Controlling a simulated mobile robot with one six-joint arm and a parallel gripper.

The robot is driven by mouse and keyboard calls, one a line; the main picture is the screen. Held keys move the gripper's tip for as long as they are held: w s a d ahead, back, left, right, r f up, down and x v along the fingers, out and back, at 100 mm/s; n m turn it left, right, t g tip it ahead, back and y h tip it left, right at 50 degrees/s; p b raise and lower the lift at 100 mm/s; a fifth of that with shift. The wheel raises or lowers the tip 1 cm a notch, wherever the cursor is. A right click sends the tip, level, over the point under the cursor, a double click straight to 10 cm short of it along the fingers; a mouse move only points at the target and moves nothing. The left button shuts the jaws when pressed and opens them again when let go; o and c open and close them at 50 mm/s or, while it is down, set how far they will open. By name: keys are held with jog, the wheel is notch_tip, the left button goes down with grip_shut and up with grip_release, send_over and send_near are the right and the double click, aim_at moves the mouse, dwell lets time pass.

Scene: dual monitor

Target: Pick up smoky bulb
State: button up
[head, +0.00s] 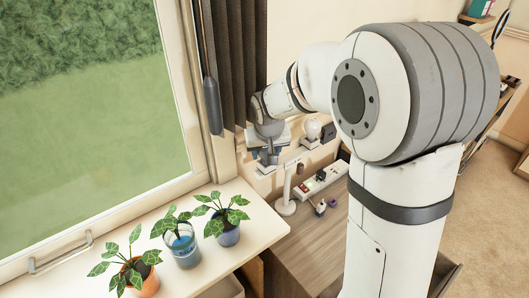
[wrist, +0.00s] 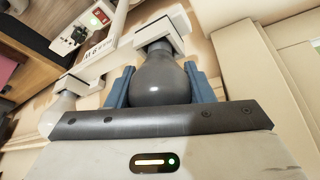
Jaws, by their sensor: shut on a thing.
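The smoky bulb (wrist: 160,80) is dark grey and rounded, in the middle of the wrist view. My gripper (wrist: 161,86) has one blue finger on each side of the bulb and is shut on it. The bulb's neck points away from my gripper and meets a white holder (wrist: 160,32); I cannot tell whether it is still fixed there. In the head view my gripper (head: 268,157) is by the wall below the dark curtain, and I cannot make out the smoky bulb there.
A pale bulb (wrist: 62,114) hangs from another white fitting left of my gripper. A white power strip (head: 321,180) and a white lamp stand (head: 287,190) are close by on the desk. Potted plants (head: 228,238) line the windowsill.

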jog(key=shift+r, duration=0.1)
notch_tip(320, 180, up, 9)
jog(key=shift+r, duration=0.2)
jog(key=shift+r+p, duration=1.8)
jog(key=shift+r, duration=1)
jog(key=shift+f, duration=0.1)
